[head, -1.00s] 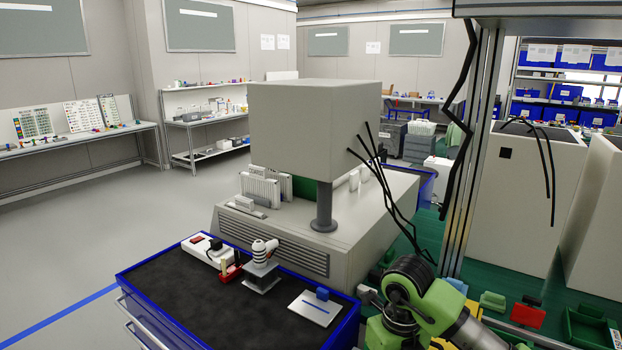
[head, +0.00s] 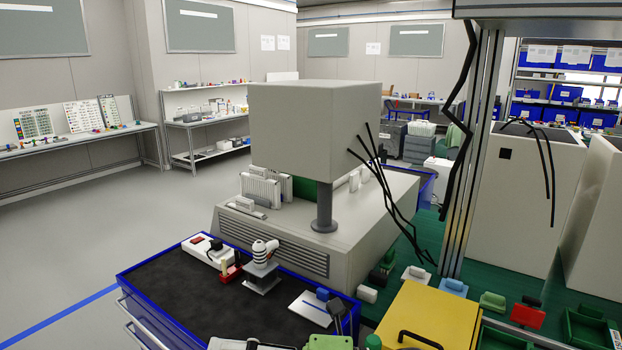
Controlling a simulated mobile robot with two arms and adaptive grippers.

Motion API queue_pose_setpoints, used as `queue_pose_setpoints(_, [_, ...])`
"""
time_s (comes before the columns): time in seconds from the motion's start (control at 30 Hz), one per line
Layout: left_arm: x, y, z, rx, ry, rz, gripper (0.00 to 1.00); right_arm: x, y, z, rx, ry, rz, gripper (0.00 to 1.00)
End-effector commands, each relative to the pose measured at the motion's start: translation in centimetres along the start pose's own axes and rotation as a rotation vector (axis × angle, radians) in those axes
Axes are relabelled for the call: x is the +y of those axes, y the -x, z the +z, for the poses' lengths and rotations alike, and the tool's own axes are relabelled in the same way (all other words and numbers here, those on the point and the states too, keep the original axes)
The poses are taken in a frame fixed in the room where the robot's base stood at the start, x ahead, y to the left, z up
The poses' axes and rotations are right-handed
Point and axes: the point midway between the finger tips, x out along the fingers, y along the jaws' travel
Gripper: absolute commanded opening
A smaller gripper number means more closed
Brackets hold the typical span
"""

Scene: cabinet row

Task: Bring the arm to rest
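No gripper that I can make out shows in the head view. Small green and white parts show at the bottom edge, left of the yellow case (head: 425,312). They look like parts of my own arm, but which arm I cannot tell. A small dark upright piece (head: 336,309) stands just above them, and I cannot tell what it is.
A blue-edged cart with a dark top (head: 185,285) holds a power strip (head: 207,251), a small white device (head: 263,253) and a white plate (head: 311,308). A grey machine (head: 315,130) stands behind it. Green bench (head: 500,268) with small parts lies right. Floor at left is clear.

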Motion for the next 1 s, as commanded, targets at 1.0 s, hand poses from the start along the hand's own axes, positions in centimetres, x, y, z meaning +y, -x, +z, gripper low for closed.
queue_pose_setpoints(1.0, [-0.1,0.0,-0.6,0.010,-0.001,-0.001,0.00,-22.0,33.3,-6.8,-1.919,-1.700,0.195,0.44])
